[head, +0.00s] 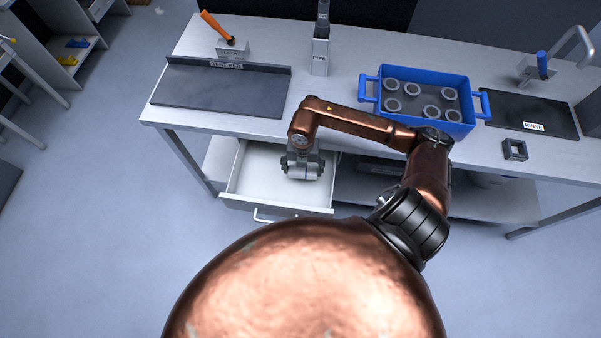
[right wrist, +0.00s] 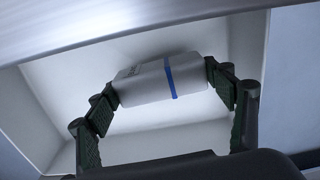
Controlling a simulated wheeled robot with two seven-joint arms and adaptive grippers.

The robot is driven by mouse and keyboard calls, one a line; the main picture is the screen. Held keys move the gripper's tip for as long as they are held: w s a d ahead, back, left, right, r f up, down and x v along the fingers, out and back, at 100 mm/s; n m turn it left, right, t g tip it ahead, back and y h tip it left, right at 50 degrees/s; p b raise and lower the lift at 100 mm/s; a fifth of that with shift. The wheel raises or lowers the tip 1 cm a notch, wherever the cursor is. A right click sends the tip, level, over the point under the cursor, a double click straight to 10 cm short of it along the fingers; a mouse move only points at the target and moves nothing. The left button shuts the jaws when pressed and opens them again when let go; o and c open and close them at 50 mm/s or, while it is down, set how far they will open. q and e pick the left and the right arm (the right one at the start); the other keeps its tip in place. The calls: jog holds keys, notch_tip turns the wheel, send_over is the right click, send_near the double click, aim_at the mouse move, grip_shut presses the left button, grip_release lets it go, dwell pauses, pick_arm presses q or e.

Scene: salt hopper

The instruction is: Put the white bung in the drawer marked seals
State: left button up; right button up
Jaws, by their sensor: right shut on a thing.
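The drawer (head: 252,187) is pulled open under the bench, white inside; its label is not readable here. My right gripper (head: 304,173) is over the open drawer, pointing down into it. In the right wrist view, my right gripper (right wrist: 165,90) is shut on the white bung (right wrist: 145,84), a pale cylinder with a blue band, held sideways between the two fingers. The drawer's pale floor and walls (right wrist: 60,112) lie behind the bung in that view. Whether the bung touches the drawer floor I cannot tell. My left gripper is not in view.
The bench edge (head: 225,126) overhangs the drawer's back. On the bench are a dark test mat (head: 220,88), a grey post (head: 320,55), a blue crate (head: 372,93) with several grey rings, a rinse mat (head: 520,108) and a small dark square block (head: 515,149).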

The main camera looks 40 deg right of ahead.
aim_at(301, 173)
jog(key=shift+w+a+f, duration=0.1)
jog(key=shift+w+f, duration=0.1)
jog(key=shift+f, duration=0.1)
jog(key=shift+w+f+b, duration=0.15)
jog(key=shift+f+b, duration=0.15)
jog(key=shift+f, duration=1.4)
jog(key=shift+f, duration=0.1)
jog(key=o, duration=1.2)
notch_tip(301, 173, up, 12)
jog(key=shift+r+p, duration=0.15)
jog(key=shift+p, duration=0.6)
